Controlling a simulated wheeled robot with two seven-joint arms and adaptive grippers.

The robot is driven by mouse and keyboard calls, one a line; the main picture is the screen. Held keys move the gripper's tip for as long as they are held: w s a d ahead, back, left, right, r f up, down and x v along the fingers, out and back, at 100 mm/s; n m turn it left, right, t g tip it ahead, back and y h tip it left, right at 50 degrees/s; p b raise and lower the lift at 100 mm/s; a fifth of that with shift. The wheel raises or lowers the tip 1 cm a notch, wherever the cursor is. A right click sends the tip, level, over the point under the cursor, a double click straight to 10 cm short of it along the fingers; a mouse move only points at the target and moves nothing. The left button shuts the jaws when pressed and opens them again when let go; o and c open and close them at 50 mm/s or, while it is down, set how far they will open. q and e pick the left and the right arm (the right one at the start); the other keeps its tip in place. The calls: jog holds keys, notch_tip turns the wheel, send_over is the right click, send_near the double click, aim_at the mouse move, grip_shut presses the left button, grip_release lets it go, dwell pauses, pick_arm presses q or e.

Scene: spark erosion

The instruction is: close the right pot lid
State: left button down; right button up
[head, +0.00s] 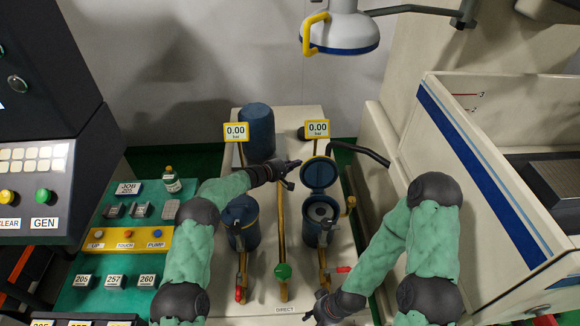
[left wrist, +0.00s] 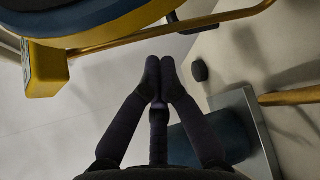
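The right pot (head: 319,229) is a dark blue cup with its mouth uncovered. Its round blue lid (head: 320,173) stands raised on the far side of the rim. The left pot (head: 241,232) has its lid down. My left gripper (head: 290,173) is just left of the raised lid, apparently apart from it. In the left wrist view its fingers (left wrist: 160,68) meet at the tips with nothing between them. My right gripper (head: 319,304) is low, in front of the right pot, near the red-handled valve. Its fingers are too small and dark to judge.
Two yellow gauges reading 0.00 (head: 236,131) (head: 317,128) stand behind the pots. A blue cylinder (head: 257,132) is at the back. A brass pipe with a green knob (head: 283,271) runs between the pots. A lamp (head: 340,36) hangs above. A button panel (head: 120,239) lies left.

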aim_at(305, 164)
jog(key=shift+f+b, duration=0.65)
jog(key=shift+f, duration=0.1)
jog(key=shift+r, duration=0.1)
jog(key=shift+r+p, duration=0.25)
jog(key=shift+p, duration=0.1)
jog(key=shift+r+p, duration=0.35)
pick_arm(q)
jog(key=d, duration=0.2)
jog(key=s+d, duration=0.1)
jog(key=shift+s+d+r, duration=0.1)
jog(key=shift+d+r, duration=0.2)
jog(key=shift+a, duration=0.1)
pick_arm(e)
jog(key=shift+f, duration=0.1)
